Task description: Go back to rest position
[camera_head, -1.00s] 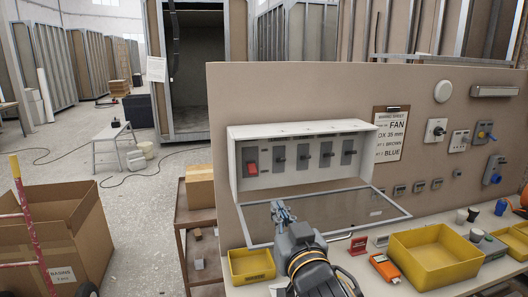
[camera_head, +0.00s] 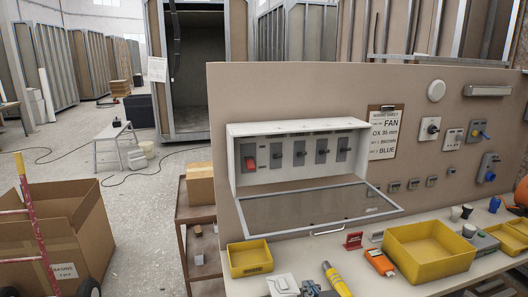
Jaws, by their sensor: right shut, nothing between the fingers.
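My right gripper (camera_head: 312,289) shows only as a small grey part at the bottom edge, low over the front of the bench. It is shut with nothing in it. The rest of it is cut off by the frame. The open switch box (camera_head: 290,129) stands on the beige panel above and behind it, apart from it. The box has a red switch (camera_head: 249,162) at the left and several grey switches. Its clear door (camera_head: 310,207) hangs down open toward the bench. My left gripper is out of view.
A small yellow bin (camera_head: 249,259), a yellow-and-dark tool (camera_head: 336,279), an orange device (camera_head: 380,262) and a large yellow bin (camera_head: 430,252) lie along the bench. A brown cart (camera_head: 197,243) and an open cardboard box (camera_head: 62,235) stand left. Floor behind them is partly clear.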

